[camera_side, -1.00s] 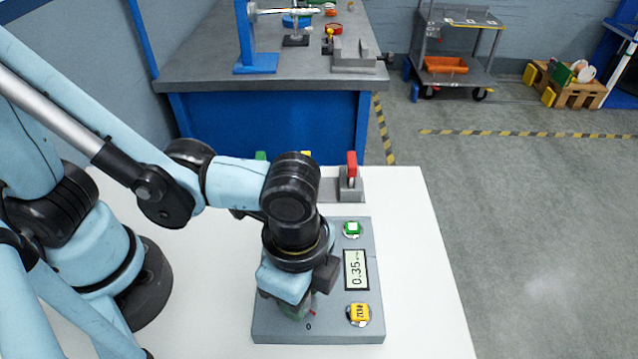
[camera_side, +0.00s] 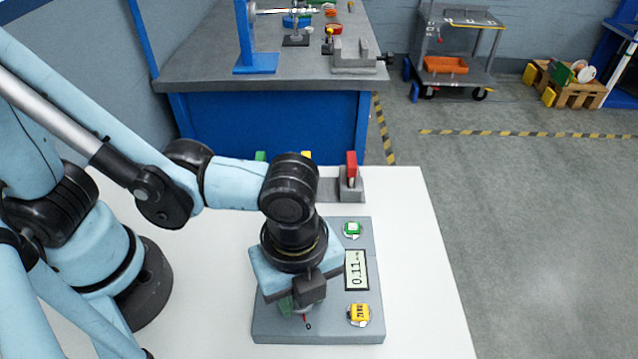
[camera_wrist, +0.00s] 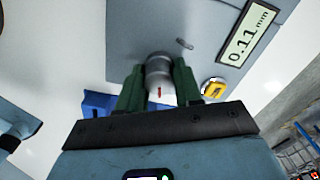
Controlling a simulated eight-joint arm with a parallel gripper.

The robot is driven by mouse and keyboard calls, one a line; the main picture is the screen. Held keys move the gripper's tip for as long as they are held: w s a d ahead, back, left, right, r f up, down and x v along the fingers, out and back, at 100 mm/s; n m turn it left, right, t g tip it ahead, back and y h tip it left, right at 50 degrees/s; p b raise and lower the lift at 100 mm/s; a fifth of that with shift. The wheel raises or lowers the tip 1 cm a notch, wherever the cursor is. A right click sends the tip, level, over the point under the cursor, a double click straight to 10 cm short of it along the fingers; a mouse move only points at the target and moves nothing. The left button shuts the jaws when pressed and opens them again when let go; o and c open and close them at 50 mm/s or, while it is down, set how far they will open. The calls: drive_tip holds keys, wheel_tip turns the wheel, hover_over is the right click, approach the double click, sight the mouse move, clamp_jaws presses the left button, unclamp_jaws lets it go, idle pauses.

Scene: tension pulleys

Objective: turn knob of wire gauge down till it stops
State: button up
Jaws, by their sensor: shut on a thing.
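The wire gauge (camera_side: 330,326) is a flat grey box on the white table. Its display (camera_side: 356,270) reads 0.11, and in the wrist view the display (camera_wrist: 249,35) shows 0.11 mm. The grey round knob (camera_wrist: 158,70) with a red mark stands between the green fingers of my gripper (camera_wrist: 158,84), which are shut on it from both sides. In the side view my gripper (camera_side: 296,303) points down over the left part of the gauge and hides the knob. A green button (camera_side: 352,229) and a yellow button (camera_side: 359,314) sit on the gauge's right side.
A grey block with a red-topped piece (camera_side: 351,168) stands behind the gauge, partly hidden by my arm. The white table (camera_side: 425,270) is clear to the right. A blue and grey workbench (camera_side: 265,125) stands farther back.

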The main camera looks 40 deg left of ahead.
idle(0.5)
drive_tip(key=o, duration=1)
drive_tip(key=shift+o, duration=0.2)
wheel_tip(320, 180, up, 12)
